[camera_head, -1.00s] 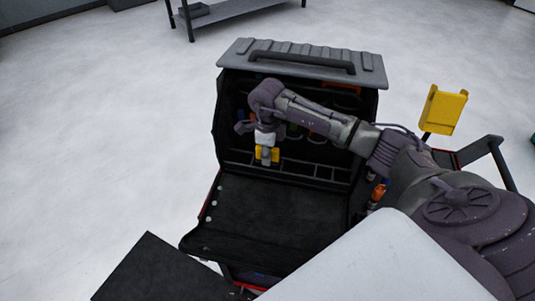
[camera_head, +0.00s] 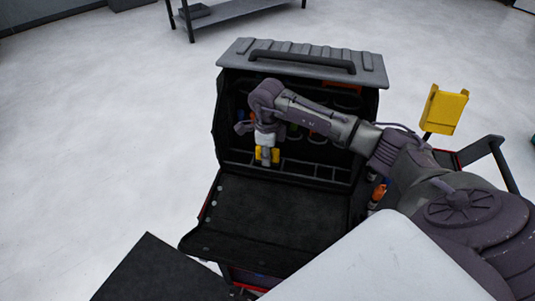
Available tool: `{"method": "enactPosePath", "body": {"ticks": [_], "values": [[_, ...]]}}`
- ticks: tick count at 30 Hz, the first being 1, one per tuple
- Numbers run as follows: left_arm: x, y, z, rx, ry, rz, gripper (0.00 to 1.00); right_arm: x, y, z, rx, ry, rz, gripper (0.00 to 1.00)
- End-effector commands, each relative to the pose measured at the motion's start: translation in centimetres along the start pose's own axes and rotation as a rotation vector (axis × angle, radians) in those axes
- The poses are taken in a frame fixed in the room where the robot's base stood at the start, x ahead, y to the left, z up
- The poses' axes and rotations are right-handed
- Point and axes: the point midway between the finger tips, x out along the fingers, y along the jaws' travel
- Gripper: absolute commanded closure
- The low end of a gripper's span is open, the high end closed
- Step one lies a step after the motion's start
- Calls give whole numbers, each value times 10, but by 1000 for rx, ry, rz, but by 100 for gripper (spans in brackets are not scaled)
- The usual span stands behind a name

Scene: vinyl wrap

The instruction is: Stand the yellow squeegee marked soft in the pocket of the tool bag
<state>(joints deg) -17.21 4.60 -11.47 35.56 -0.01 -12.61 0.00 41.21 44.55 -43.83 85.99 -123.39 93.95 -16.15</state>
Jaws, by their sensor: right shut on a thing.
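The black tool bag (camera_head: 265,208) stands open in the middle of the head view, with a grey lid top and a front flap folded down. A row of pockets (camera_head: 312,170) runs across its inside. My right gripper (camera_head: 266,148) points down at the left part of this row and is shut on the yellow squeegee (camera_head: 275,155). Yellow shows on both sides of a grey finger. The squeegee's lower end is at the pocket row; I cannot tell whether it is inside a pocket. Its marking is too small to read. My left gripper is not in view.
Other tools hang in the bag behind my right arm. A yellow holder (camera_head: 442,109) stands at the right, near a dark cart handle (camera_head: 485,148). A white surface (camera_head: 385,262) fills the lower right. A grey shelf (camera_head: 228,10) stands far back. Floor at the left is clear.

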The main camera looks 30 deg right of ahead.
Motion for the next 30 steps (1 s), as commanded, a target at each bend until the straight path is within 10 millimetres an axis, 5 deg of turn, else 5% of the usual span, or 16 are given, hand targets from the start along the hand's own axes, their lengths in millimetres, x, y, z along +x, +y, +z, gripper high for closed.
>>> {"method": "enactPosePath", "body": {"ticks": [23, 24, 30], "values": [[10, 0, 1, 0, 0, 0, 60, 11, 0, 0, 1, 0, -1, 100], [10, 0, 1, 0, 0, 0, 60, 11, 0, 0, 1, 0, -1, 76], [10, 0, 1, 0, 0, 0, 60, 11, 0, 0, 0, 0, 0, 49]]}}
